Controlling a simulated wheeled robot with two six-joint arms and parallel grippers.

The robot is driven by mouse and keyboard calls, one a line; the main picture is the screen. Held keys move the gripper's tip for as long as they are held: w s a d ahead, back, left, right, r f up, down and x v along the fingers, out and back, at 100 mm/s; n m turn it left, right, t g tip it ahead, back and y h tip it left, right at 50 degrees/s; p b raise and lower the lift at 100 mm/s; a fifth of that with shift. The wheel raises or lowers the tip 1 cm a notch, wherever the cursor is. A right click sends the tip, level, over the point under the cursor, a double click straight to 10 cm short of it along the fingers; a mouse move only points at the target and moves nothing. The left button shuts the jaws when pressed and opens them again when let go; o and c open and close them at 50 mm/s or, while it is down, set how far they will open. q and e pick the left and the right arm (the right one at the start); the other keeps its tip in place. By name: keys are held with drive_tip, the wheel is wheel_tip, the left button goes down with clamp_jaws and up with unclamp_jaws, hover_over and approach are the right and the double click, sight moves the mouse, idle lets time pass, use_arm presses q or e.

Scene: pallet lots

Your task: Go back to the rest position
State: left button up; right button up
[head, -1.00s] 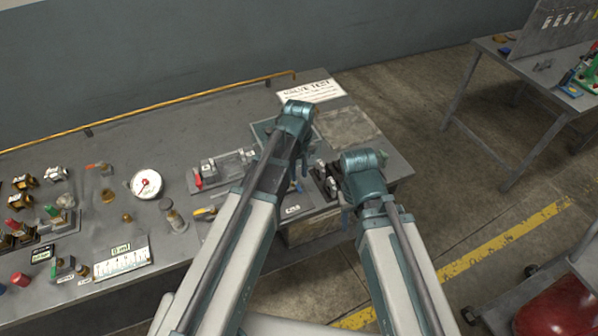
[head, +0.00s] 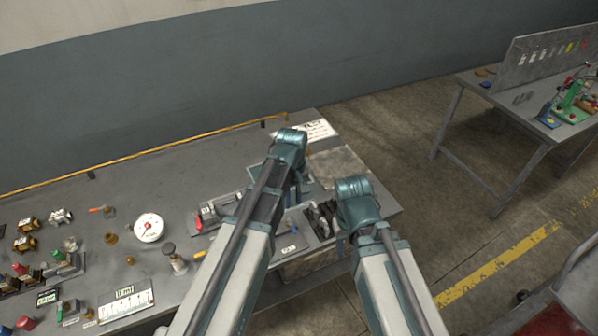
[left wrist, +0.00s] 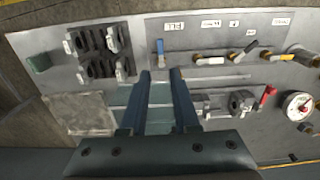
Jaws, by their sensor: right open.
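My left gripper shows in the left wrist view (left wrist: 160,74), its two blue fingers apart with nothing between them, pointing over the bench (head: 150,185). In the head view its arm reaches over the right part of the bench, and the wrist hides most of the fingers. My right gripper (head: 341,246) hangs at the bench's front right, mostly hidden by its own wrist. I see nothing held in it.
A tray of dark clamps (left wrist: 97,52), a blue-handled valve (left wrist: 160,46) and a red-handled fixture (left wrist: 238,102) lie close by. A white gauge (head: 148,228) stands further left. A second table (head: 480,85) stands right, across open floor.

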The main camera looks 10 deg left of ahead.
use_arm(q)
drive_tip(key=s+d+f+m+b, duration=0.2)
drive_tip(key=s+f+m+b, duration=0.1)
drive_tip(key=s+m, duration=0.2)
drive_tip(key=s+d+f+m+y+b, duration=0.1)
drive_tip(key=s+d+f+m+b, duration=0.2)
drive_tip(key=s, duration=0.6)
drive_tip(key=m+b, duration=0.1)
drive_tip(key=m, duration=0.1)
drive_tip(key=shift+f+m, duration=0.35)
drive_tip(key=shift+m, duration=0.05)
use_arm(e)
wheel_tip(320, 180, down, 7)
